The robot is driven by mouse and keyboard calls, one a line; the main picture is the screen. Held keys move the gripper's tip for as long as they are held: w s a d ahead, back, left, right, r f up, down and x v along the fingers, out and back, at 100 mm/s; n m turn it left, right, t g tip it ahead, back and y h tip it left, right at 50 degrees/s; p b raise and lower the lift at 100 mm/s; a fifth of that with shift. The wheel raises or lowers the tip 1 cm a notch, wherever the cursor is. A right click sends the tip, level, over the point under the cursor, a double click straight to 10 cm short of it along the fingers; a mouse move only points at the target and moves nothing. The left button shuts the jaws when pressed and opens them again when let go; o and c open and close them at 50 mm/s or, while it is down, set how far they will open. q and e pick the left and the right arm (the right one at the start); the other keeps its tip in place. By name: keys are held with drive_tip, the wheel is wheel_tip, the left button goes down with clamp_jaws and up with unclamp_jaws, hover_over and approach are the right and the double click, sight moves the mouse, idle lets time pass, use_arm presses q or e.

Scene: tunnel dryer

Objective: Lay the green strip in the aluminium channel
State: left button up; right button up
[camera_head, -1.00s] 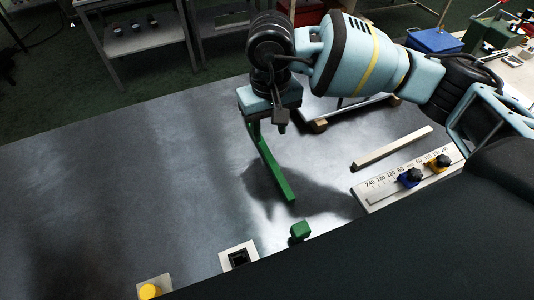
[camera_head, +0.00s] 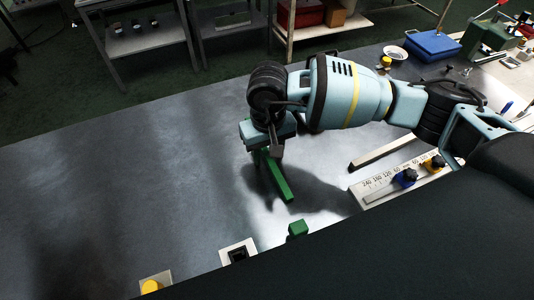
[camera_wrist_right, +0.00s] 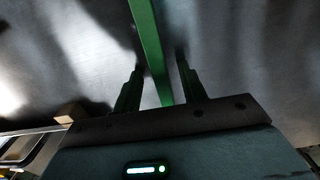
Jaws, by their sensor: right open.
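The green strip (camera_head: 278,182) lies on the grey metal table, its near end free and its far end hidden under my right gripper (camera_head: 262,153). In the right wrist view the strip (camera_wrist_right: 149,45) runs between the two open fingers (camera_wrist_right: 159,72), with gaps showing on both sides. A pale narrow bar (camera_head: 380,153) with a dark end, which looks like the aluminium channel, lies right of the strip, partly hidden by my right arm. My left gripper is not in view.
A scale plate (camera_head: 375,190) with blue and yellow clamps sits right of the strip. A small green block (camera_head: 298,228), a black-centred plate (camera_head: 239,253) and a yellow button (camera_head: 151,287) line the near edge. A blue box (camera_head: 433,45) stands far right. The table's left is clear.

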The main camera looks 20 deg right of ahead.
clamp_jaws()
drive_tip(key=shift+r, duration=0.1)
